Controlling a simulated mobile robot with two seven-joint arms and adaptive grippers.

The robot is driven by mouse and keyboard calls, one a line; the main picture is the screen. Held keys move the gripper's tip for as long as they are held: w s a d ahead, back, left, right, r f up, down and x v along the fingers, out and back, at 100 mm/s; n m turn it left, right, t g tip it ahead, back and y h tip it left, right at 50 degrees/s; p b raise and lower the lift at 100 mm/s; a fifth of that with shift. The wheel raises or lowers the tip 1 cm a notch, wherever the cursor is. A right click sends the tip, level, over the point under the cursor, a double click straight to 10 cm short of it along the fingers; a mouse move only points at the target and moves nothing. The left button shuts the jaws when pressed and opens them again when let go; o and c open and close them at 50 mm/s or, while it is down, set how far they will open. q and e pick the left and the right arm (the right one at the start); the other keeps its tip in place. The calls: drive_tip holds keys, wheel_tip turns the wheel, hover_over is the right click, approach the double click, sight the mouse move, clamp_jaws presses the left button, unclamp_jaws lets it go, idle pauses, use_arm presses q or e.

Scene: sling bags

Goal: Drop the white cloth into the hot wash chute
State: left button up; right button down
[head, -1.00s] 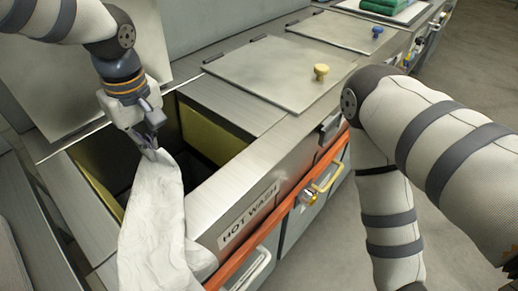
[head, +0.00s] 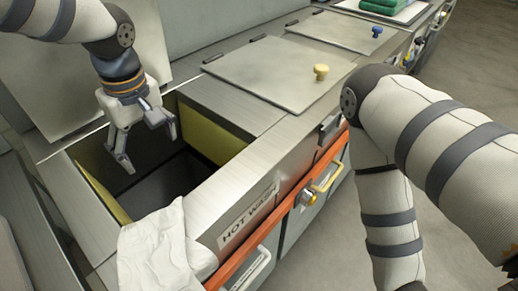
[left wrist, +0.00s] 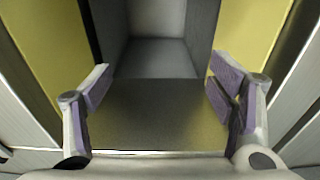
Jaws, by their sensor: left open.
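The white cloth (head: 158,250) lies draped over the front rim of the hot wash chute (head: 205,205), at the near left corner, and hangs down its front beside the HOT WASH label (head: 249,214). How much of it reaches inside is hidden. My left gripper (head: 149,147) is open and empty over the chute opening, behind the cloth and apart from it. In the left wrist view the open fingers (left wrist: 160,95) frame the empty chute with yellow inner walls; no cloth shows there. My right arm comes in at the right, but its gripper is out of view.
The chute's lid (head: 65,90) stands raised at the back left. Closed lids with a yellow knob (head: 321,71) and a blue knob (head: 377,31) lie to the right. Folded green cloth (head: 385,6) sits at the far end. An orange rail (head: 290,202) and handles line the front.

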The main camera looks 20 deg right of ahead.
use_arm(q)
wheel_tip(320, 180, up, 6)
drive_tip(key=shift+s+d+f+p, duration=0.15)
drive_tip(key=shift+f+p, duration=0.1)
drive_tip(key=shift+p, duration=0.4)
use_arm(e)
drive_tip(key=shift+w+r+t, duration=0.4)
drive_tip(key=shift+w+r, duration=0.45)
use_arm(q)
wheel_tip(320, 180, up, 12)
drive_tip(key=s, duration=0.1)
drive_tip(key=shift+d, duration=0.3)
use_arm(e)
drive_tip(key=shift+s, duration=0.1)
